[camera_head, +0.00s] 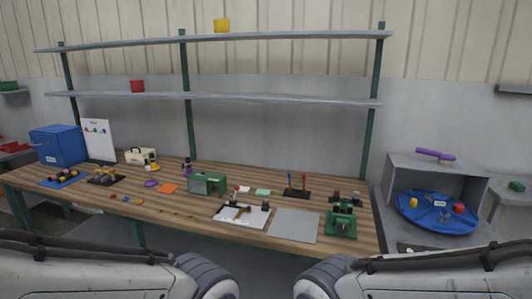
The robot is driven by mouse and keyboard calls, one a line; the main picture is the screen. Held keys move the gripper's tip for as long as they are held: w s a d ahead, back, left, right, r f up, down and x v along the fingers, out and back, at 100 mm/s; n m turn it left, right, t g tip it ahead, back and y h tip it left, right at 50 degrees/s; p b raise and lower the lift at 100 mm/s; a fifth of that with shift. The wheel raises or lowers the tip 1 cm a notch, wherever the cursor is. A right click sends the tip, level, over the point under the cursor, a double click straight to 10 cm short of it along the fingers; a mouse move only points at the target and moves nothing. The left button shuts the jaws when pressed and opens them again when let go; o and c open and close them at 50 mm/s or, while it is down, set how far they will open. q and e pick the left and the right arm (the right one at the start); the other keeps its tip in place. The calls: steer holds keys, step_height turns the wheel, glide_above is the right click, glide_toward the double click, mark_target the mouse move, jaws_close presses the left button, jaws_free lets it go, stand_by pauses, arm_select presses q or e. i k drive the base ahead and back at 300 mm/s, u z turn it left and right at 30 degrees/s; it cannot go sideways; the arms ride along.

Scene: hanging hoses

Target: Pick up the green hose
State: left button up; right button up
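I cannot make out a green hose anywhere in the head view. A small dark green object lies at the right edge (516,186) on a grey side surface, too small to identify. White and dark parts of my own body fill the bottom left and bottom right of the view. Neither of my grippers shows.
A wooden workbench (185,207) with grey shelves (240,97) above holds a blue box (58,146), a green box (207,184), a grey plate (294,226) and a green device (342,221). A blue round tray (437,226) sits in a grey cabinet (437,174) to the right.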

mark_target(344, 202)
steer(key=u, duration=0.15)
steer(key=i, duration=1.8)
steer(key=z, duration=0.75)
